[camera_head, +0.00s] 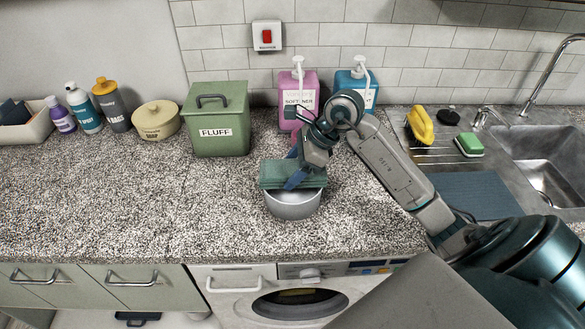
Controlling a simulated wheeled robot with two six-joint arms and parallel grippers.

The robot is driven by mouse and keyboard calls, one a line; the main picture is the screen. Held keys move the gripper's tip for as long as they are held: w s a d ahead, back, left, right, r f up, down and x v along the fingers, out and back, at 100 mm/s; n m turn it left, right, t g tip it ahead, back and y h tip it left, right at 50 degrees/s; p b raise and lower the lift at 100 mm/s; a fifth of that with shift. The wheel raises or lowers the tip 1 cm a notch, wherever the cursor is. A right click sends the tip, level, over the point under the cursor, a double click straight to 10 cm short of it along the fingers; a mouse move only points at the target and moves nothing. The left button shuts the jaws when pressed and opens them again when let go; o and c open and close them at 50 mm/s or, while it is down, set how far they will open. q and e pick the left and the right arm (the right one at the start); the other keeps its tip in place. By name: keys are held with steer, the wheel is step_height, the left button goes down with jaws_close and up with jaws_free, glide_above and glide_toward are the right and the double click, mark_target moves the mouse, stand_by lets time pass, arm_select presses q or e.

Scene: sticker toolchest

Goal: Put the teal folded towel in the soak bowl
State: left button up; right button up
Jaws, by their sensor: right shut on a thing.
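The teal folded towel (274,175) is held over the soak bowl, a round metal-grey bowl (293,206) on the speckled counter. My right gripper (295,178) is shut on the towel, its blue fingers on the towel's right half. The towel covers the bowl's back rim and much of its opening. I cannot tell whether the towel touches the rim. My left gripper is not in view.
A green FLUFF box (217,120) stands behind and left of the bowl. A pink softener bottle (297,100) and a blue pump bottle (352,88) stand behind my right arm. The sink (549,165) is at right. The left counter front is clear.

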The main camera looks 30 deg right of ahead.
steer(key=o, duration=1.1)
steer(key=shift+r, duration=0.15)
steer(key=shift+r+p, duration=0.7)
steer(key=shift+p, duration=0.55)
steer(key=shift+s+d+r+b, duration=0.15)
steer(key=shift+d+b, duration=0.25)
steer(key=shift+b, duration=0.2)
steer(key=b+v, duration=0.2)
steer(key=v, duration=0.7)
steer(key=shift+s+r+b, duration=0.1)
steer(key=shift+r+b, duration=0.1)
steer(key=shift+b, duration=0.1)
steer(key=shift+s+d+r, duration=0.2)
steer(key=shift+d+r, duration=0.05)
steer(key=shift+r, duration=0.35)
